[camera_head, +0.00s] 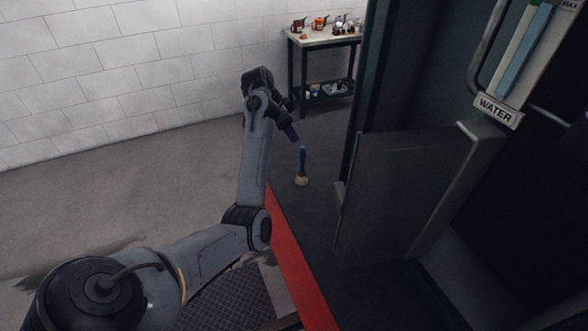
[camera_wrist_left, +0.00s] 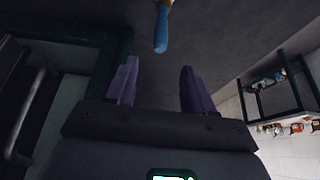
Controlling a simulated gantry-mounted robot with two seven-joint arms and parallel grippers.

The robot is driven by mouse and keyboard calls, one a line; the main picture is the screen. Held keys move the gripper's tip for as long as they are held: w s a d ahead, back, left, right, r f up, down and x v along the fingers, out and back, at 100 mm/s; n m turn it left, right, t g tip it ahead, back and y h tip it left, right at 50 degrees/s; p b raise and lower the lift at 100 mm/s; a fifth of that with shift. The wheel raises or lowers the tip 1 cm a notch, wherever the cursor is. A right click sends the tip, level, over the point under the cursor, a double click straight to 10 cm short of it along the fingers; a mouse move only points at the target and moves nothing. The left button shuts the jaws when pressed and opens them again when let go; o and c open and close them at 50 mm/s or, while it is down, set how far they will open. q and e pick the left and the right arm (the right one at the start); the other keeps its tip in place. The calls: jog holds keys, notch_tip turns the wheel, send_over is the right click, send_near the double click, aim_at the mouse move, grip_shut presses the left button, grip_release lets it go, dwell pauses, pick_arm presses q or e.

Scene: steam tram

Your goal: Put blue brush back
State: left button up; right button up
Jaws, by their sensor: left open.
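The blue brush (camera_head: 302,163) has a blue handle and a pale, rounded bristle end. In the head view it is on or above the dark floor, handle up and bristles toward the bottom of the picture. I cannot tell what supports it. My left gripper (camera_head: 292,134) is above and just left of the brush, apart from it. In the left wrist view the purple fingers of my left gripper (camera_wrist_left: 157,88) are spread with nothing between them. The brush's blue handle (camera_wrist_left: 161,30) shows beyond the fingertips at the top, its other end cut off. My right gripper is not in view.
A small table (camera_head: 325,40) against the white brick wall holds several cans or jugs, with more items on its lower shelf. A grey half-door panel (camera_head: 400,190) and a WATER gauge (camera_head: 495,110) stand at the right. A red edge (camera_head: 298,265) runs below the arm. Open floor lies left.

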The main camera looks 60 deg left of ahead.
pick_arm(q)
jog(key=s+d+f+y, duration=0.1)
jog(key=s+d+f, duration=0.1)
jog(key=d+f, duration=0.3)
jog(key=s+d+f+g+y, duration=0.1)
jog(key=s+d+f, duration=0.1)
jog(key=d+f, duration=0.4)
jog(key=s+d+f+g+y, duration=0.1)
jog(key=s+d+f, duration=0.1)
jog(key=d+f, duration=0.3)
jog(key=shift+d+f+m+y, duration=0.2)
jog(key=shift+d, duration=0.55)
jog(key=shift+d+f+m+y, duration=0.15)
jog(key=shift+d+m+y, duration=0.05)
jog(key=shift+d, duration=0.5)
jog(key=s+d+f+h, duration=0.1)
jog(key=s+d+f, duration=0.1)
jog(key=s+d, duration=0.6)
jog(key=s+d+f+h, duration=0.2)
jog(key=s+d, duration=0.6)
jog(key=d, duration=0.8)
jog(key=shift+s+f, duration=0.3)
jog(key=shift+f, duration=0.35)
jog(key=shift+r, duration=0.1)
